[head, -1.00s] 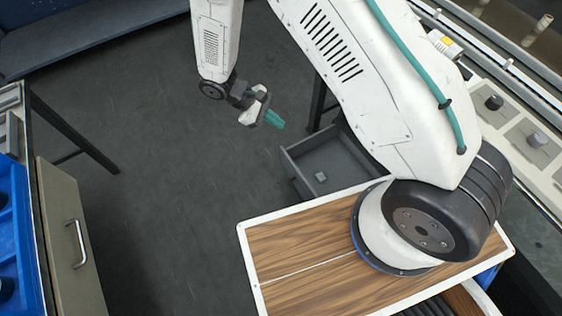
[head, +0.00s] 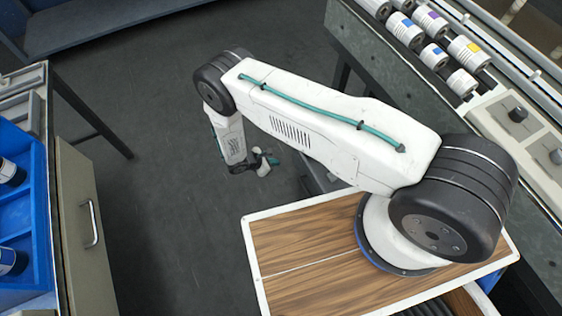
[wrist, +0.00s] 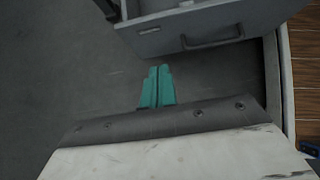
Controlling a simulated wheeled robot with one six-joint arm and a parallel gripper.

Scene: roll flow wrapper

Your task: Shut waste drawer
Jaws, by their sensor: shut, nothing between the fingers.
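The waste drawer is a grey open-topped box. In the wrist view its front panel (wrist: 160,38) and dark bar handle (wrist: 213,42) face my gripper, and part of its inside shows at the top edge. It stands open. In the head view my arm hides most of it. My gripper (wrist: 158,73) has teal fingers, closed together and empty, pointing toward the drawer front with a visible gap between. In the head view my gripper (head: 272,160) hangs low over the dark floor, left of the drawer's place.
A wood-topped surface with a white rim (head: 254,262) lies below my arm. A machine bench with several labelled rolls (head: 404,30) runs along the right. A beige cabinet (head: 76,205) with a handle and blue bins (head: 22,215) stand at left. The floor between is clear.

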